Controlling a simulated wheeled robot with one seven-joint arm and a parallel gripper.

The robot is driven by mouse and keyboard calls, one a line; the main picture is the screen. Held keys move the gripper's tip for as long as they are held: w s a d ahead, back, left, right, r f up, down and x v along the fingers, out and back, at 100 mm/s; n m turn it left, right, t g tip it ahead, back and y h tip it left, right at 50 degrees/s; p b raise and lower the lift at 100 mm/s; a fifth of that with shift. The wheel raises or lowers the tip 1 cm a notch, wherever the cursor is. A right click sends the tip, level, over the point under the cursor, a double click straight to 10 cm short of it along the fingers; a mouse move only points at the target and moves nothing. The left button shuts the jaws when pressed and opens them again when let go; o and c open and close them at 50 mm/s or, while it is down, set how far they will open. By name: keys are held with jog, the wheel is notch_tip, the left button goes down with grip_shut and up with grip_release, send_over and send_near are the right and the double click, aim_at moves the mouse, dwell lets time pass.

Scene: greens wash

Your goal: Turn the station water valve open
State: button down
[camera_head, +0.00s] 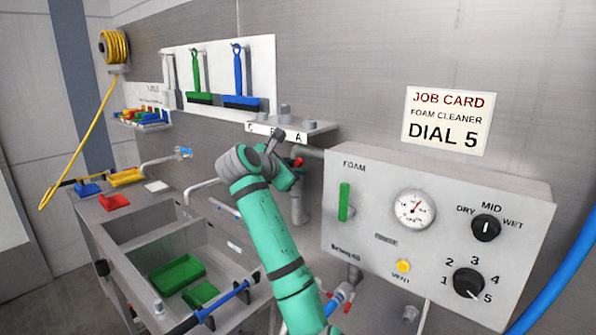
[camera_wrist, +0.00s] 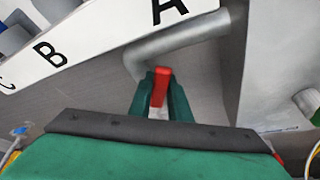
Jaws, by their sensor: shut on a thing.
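The station water valve has a red lever handle (camera_wrist: 161,86) that shows in the wrist view between my gripper's two green fingers. My gripper (camera_wrist: 160,100) is shut on this red handle. In the head view a bit of the red handle (camera_head: 298,162) shows just right of my gripper (camera_head: 290,168), below the shelf marked with letters. A grey pipe (camera_wrist: 180,42) runs behind the handle in the wrist view. The valve body is mostly hidden behind my arm and fingers, so I cannot tell how far the handle is turned.
The lettered shelf (camera_head: 290,129) is close above my gripper. The grey control box (camera_head: 440,235) with gauge and dials stands close on the right. A sink (camera_head: 165,240) with green trays lies below left. A job card (camera_head: 446,121) is on the wall.

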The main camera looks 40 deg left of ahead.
jog(key=shift+s+a+f, duration=0.15)
jog(key=shift+a+f, duration=0.1)
jog(key=c, duration=1.6)
grip_release()
jog(key=shift+c, duration=0.2)
jog(key=shift+d+r, duration=0.15)
